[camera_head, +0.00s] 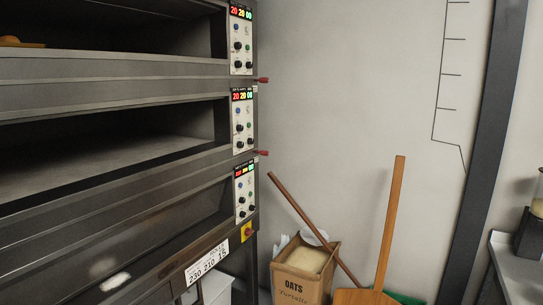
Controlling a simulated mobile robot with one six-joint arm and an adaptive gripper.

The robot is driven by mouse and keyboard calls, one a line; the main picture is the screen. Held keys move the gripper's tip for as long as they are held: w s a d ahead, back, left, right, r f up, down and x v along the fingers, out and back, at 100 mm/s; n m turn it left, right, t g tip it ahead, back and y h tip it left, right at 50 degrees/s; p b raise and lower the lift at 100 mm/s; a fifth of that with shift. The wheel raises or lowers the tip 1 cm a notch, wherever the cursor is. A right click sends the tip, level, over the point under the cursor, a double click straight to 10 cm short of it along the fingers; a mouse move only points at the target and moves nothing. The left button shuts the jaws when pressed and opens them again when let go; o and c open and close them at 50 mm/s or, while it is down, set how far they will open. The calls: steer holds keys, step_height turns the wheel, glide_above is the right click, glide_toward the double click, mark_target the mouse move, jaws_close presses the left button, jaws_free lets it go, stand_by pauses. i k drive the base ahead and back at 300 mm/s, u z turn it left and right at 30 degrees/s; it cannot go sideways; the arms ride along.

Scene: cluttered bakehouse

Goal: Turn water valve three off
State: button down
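No valve marked three can be made out in this view. Two small red-tipped parts stick out from the right side of the deck oven: an upper one (262,80) and a lower one (262,153). I cannot tell whether they are valve handles, and no number shows on them. The oven (120,90) fills the left side, with control panels of lit displays and dark knobs: a top panel (241,40), a middle panel (243,122) and a bottom panel (245,192). My gripper is not in view.
A yellow switch plate (247,231) sits low on the oven. An open OATS box (300,282) stands on the floor against the wall, with a leaning brown pole (310,225) and a wooden peel (389,225) beside it. A counter (518,270) edges in at right.

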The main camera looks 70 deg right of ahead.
mark_target(262, 153)
steer(key=z, duration=2.4)
steer(key=i, duration=1.2)
steer(key=u, duration=0.4)
